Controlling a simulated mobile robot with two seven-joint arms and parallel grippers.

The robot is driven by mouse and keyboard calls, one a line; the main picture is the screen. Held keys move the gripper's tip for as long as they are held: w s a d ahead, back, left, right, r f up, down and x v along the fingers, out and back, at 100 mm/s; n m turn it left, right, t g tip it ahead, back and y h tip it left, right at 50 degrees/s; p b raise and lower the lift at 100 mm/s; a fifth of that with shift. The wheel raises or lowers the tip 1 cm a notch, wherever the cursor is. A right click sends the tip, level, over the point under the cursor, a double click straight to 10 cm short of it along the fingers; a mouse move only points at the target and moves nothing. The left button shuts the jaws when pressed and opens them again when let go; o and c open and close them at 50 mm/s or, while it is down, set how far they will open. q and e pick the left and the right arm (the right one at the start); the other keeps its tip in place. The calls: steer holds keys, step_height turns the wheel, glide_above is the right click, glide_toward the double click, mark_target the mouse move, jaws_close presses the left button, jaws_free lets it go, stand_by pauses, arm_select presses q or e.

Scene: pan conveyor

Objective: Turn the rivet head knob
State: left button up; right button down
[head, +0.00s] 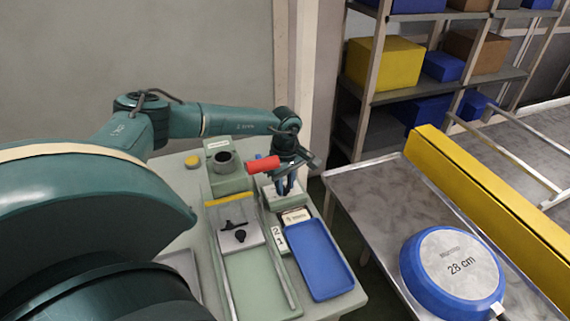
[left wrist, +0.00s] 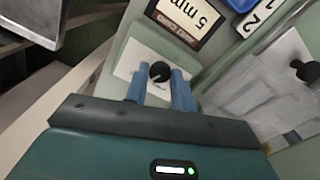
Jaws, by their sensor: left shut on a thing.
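The rivet head knob (left wrist: 160,72) is a small black round knob on a white plate (left wrist: 128,62) in the left wrist view. My left gripper (left wrist: 158,82) has its two blue fingers on either side of the knob, shut on it. In the head view my left gripper (head: 288,186) points down over the pale box at the back right of the bench, and its fingers and wrist hide the knob there. My right gripper is not in view.
A "5 mm" label (left wrist: 186,18) lies beside the knob. A second black knob (head: 240,236) sits on a grey plate. A red handle (head: 263,164) is close left of my gripper. A blue tray (head: 320,262) lies in front. A blue-rimmed pan (head: 452,272) rests on the conveyor at right.

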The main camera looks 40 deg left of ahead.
mark_target(285, 188)
arm_select(q)
steer(key=shift+m, duration=0.6)
steer(key=o, duration=1)
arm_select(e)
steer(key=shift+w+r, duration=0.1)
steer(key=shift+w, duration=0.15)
arm_select(q)
step_height(285, 188, up, 13)
steer(key=shift+r+b, duration=0.15)
steer(key=shift+b, duration=0.8)
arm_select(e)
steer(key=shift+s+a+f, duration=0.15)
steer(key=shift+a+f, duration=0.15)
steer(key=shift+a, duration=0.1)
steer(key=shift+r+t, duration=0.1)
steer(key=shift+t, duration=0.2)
